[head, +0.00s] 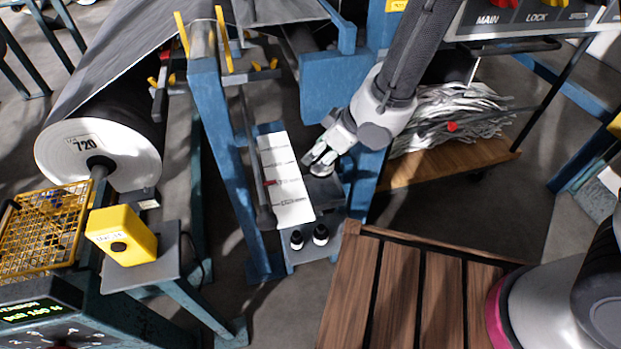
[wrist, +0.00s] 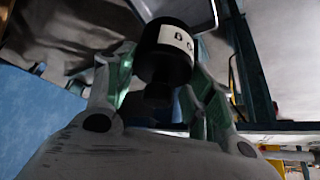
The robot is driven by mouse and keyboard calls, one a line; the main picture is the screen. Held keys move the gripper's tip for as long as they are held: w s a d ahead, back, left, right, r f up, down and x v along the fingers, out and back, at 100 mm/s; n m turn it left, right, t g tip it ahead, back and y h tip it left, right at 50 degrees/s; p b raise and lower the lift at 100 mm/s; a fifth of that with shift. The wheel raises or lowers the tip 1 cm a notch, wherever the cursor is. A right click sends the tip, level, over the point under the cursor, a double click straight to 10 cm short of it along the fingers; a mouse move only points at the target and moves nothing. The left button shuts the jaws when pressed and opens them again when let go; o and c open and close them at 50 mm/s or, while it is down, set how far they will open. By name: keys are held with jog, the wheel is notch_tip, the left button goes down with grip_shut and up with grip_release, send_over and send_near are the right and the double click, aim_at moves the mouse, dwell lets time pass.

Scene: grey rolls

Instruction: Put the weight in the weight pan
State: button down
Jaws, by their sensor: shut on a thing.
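My gripper (head: 319,160) reaches down between the blue posts of the machine in the head view. In the wrist view its two fingers (wrist: 160,84) stand on either side of a black cylindrical weight (wrist: 165,52) with a white label, and are shut on it. In the head view the held weight is mostly hidden by the gripper. A dark flat surface (head: 325,196) lies just below the gripper; I cannot tell whether this is the weight pan. A grey rimmed piece (wrist: 188,14) shows past the weight in the wrist view, also not clearly the pan.
Two black weights (head: 297,240) with pale tops stand on a grey shelf (head: 310,257). A white scale plate (head: 287,180) with a red pointer stands left of the gripper. Blue posts (head: 222,150) flank it closely. A slatted wooden platform (head: 397,290) lies in front.

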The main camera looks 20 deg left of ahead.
jog(key=shift+a+f, duration=0.1)
jog(key=shift+f, duration=4.6)
jog(key=c, duration=0.5)
grip_release()
jog(key=shift+s+f, duration=0.1)
jog(key=shift+f, duration=0.1)
jog(key=shift+c, duration=0.2)
